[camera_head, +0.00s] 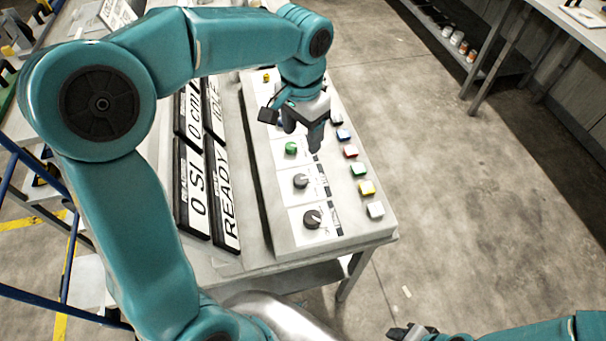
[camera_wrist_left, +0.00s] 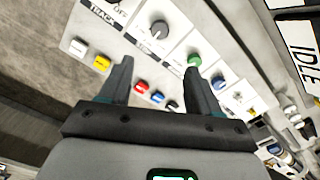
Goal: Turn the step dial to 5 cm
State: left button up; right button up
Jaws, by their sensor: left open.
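The control panel (camera_head: 272,197) carries two dark dials on white plates, a middle dial (camera_head: 301,181) and a near dial (camera_head: 312,219). A dial also shows in the left wrist view (camera_wrist_left: 159,34), just beyond my fingertips; a "TRACK" label stands at its upper left. I cannot clearly read which label is the step dial's. My left gripper (camera_head: 302,134) is open and empty above the panel, farther along than both dials, near the green button (camera_head: 291,148). In the wrist view its two fingers (camera_wrist_left: 158,70) stand apart. My right gripper (camera_head: 412,332) is partly cut off at the bottom edge.
Several coloured buttons, including a yellow one (camera_head: 367,187), line the panel's right side. Tilted displays, one reading READY (camera_head: 228,207), stand left of the panel. Open floor (camera_head: 460,200) lies to the right. A shelf with jars stands at the upper right.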

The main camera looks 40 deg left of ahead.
aim_at(301, 178)
pick_arm(q)
jog(key=f, duration=1.4)
jog(key=shift+s+f, duration=0.2)
jog(key=shift+f, duration=0.15)
jog(key=shift+s+r, duration=0.1)
jog(key=shift+s, duration=0.05)
jog(key=shift+c, duration=0.6)
jog(key=c, duration=0.9)
